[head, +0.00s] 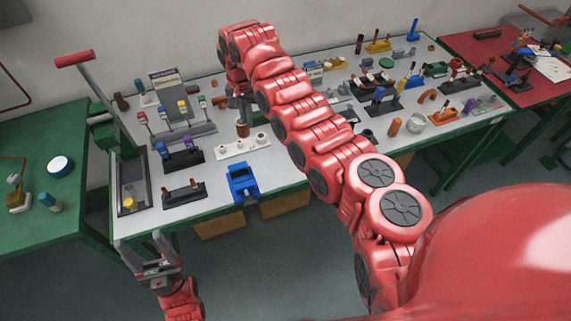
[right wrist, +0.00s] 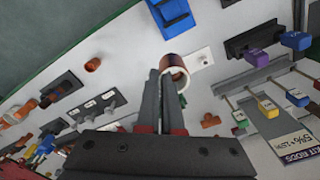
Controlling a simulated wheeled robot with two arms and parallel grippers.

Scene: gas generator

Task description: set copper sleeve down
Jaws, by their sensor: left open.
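The copper sleeve (head: 242,129) is a short brown-orange tube with a pale rim, over the white block with pegs (head: 232,151). In the right wrist view the sleeve (right wrist: 177,64) is at the tips of my right gripper (right wrist: 164,76), its round opening facing the camera. My right gripper (head: 242,112) reaches down from above and is shut on the sleeve. I cannot tell whether the sleeve touches the white block (right wrist: 200,58). My left gripper (head: 152,256) is open and empty, in front of the table's near left edge.
A blue device (head: 242,181) sits at the table's front edge near the white block. Dark holders with purple and blue pieces (head: 180,155) and copper posts (head: 184,194) stand to the left. Many small parts cover the right side.

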